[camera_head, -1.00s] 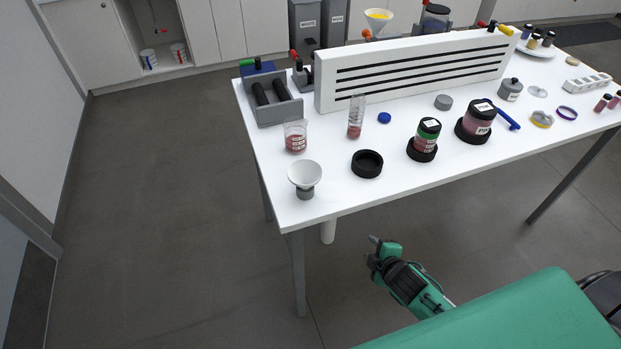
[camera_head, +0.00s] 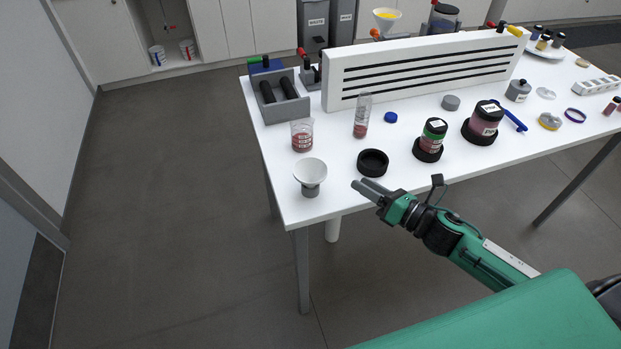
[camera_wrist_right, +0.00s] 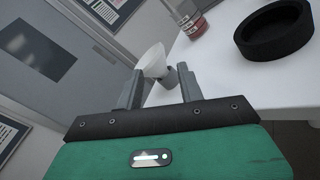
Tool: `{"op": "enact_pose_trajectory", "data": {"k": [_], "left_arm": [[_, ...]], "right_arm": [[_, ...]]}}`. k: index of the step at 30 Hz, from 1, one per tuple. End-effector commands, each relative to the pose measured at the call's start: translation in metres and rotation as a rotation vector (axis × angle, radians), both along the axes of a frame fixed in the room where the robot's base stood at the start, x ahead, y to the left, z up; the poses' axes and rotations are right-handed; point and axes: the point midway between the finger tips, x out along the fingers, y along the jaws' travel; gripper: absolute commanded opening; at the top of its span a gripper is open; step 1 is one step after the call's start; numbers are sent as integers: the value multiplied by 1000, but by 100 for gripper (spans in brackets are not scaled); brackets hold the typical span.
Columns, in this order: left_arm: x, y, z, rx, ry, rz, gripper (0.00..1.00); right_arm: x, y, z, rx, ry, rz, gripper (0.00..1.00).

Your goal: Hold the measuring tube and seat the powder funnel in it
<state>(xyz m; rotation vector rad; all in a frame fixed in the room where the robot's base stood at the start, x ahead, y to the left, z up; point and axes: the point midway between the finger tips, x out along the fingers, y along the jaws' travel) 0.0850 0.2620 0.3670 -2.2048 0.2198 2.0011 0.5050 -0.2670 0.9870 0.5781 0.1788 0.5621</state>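The powder funnel (camera_head: 310,170) is white and sits cone up on a small grey holder (camera_head: 310,190) near the table's front left corner. The measuring tube (camera_head: 361,116) is clear, stands upright behind it to the right, and has red powder at the bottom. My right gripper (camera_head: 361,188) is at the front table edge, to the right of the funnel and apart from it. In the right wrist view its fingers (camera_wrist_right: 159,82) are spread and empty, with the funnel (camera_wrist_right: 153,62) beyond them. The tube cannot be made out there. My left gripper is out of view.
A black ring (camera_head: 373,163) lies just behind my right gripper. A beaker with red powder (camera_head: 302,137) stands left of the tube. Two jars (camera_head: 431,139) (camera_head: 484,122) stand in black rings to the right. A white slotted panel (camera_head: 425,68) stands behind the tube.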

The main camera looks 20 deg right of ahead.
Motion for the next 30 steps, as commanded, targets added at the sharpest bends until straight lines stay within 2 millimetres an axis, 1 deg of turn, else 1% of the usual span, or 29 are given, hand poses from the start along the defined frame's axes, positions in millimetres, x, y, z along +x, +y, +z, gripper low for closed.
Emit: {"op": "enact_pose_trajectory", "data": {"k": [5, 21, 30], "left_arm": [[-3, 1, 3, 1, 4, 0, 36], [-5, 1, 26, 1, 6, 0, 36], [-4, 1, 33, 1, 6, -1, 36]], "right_arm": [[4, 4, 3, -55, -46, 44, 38], [59, 43, 4, -51, -44, 42, 38], [73, 53, 3, -51, -44, 42, 38]]}}
